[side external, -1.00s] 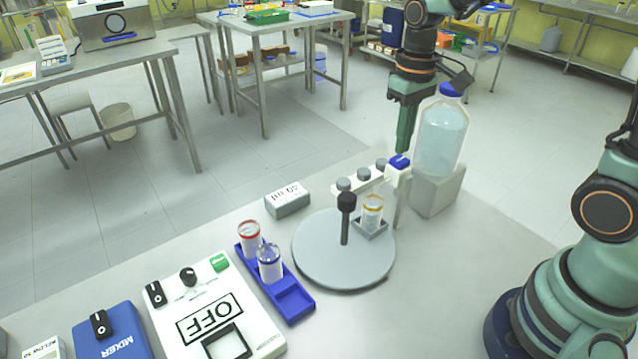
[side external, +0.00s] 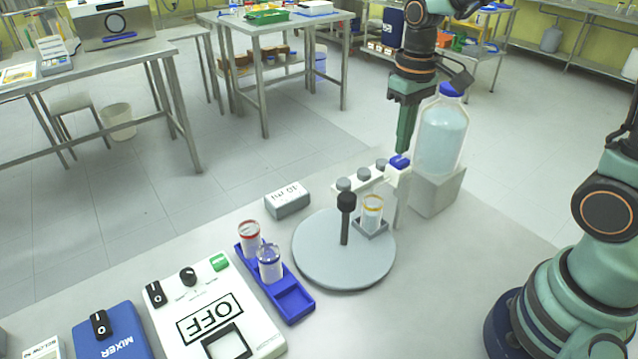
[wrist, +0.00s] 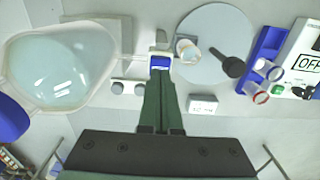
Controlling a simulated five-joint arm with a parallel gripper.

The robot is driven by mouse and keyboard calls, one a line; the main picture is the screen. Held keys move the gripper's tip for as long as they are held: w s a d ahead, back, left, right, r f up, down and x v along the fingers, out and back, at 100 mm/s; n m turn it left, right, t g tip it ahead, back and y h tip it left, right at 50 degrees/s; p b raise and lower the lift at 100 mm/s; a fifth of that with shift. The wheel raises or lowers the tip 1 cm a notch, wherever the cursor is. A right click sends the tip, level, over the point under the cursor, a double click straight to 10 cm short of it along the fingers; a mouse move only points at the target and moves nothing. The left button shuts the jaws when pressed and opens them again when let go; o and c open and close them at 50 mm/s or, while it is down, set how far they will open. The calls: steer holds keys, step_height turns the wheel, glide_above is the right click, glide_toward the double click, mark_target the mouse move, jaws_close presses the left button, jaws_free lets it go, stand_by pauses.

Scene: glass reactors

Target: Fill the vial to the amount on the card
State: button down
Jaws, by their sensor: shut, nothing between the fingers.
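My gripper (side external: 403,150) is shut, pointing down, with its tips at the blue button (side external: 399,162) on the white dispenser post; in the wrist view the tips (wrist: 159,76) lie at the blue button (wrist: 160,61). A yellow-rimmed vial (side external: 372,210) stands in a grey holder on the round grey turntable (side external: 320,262), beside the post. The vial also shows in the wrist view (wrist: 187,50); its fill level is hard to tell. The white card block (side external: 288,199) reads upside down, seemingly 40 ml. A large bottle of pale blue liquid (side external: 441,140) stands behind the post.
A black-knobbed handle (side external: 346,200) rises from the turntable. A blue rack (side external: 297,300) holds a red-rimmed vial (side external: 249,238) and a blue-rimmed vial (side external: 270,263). A white device marked OFF (side external: 254,312) and a blue mixer (side external: 122,338) stand at front left.

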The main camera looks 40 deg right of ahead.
steer(key=shift+f, duration=0.1)
steer(key=shift+f, duration=0.95)
stand_by(0.6)
steer(key=shift+r, duration=3.55)
steer(key=s+a+r+t, duration=0.1)
steer(key=s+r+t, duration=0.1)
steer(key=s+t, duration=0.3)
steer(key=shift+s+a+t, duration=0.25)
steer(key=shift+s+t, duration=0.05)
steer(key=shift+s, duration=0.7)
